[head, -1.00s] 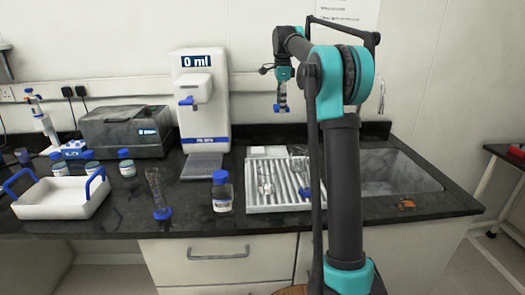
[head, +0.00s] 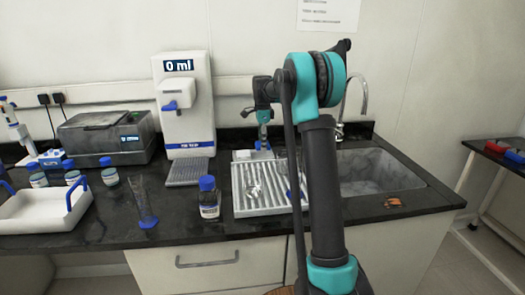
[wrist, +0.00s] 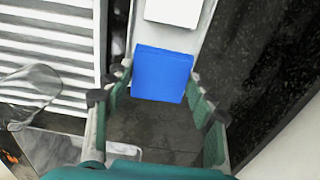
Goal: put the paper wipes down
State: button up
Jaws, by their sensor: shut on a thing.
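The paper wipes are a blue block (wrist: 162,75) between the fingers of my gripper (wrist: 155,88) in the wrist view. The fingers are shut on its two sides. In the head view my gripper (head: 263,140) points down at the back of the ribbed drying rack (head: 240,207), low over the counter. The block is hard to make out there. A white flat object (wrist: 174,10) lies just past the block in the wrist view. I cannot tell whether the block touches the surface below.
Glassware (head: 255,191) stands on the rack. The sink (head: 375,172) is to the right, with its tap behind. A blue-capped bottle (head: 208,200), a cylinder (head: 144,205) and the white dispenser (head: 184,110) stand left of the rack.

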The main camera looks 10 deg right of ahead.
aim_at(263, 155)
jog(key=shift+f, duration=1.85)
jog(key=shift+f, duration=0.1)
jog(key=o, duration=1.2)
notch_tip(263, 155, up, 12)
jog(key=shift+r, duration=0.1)
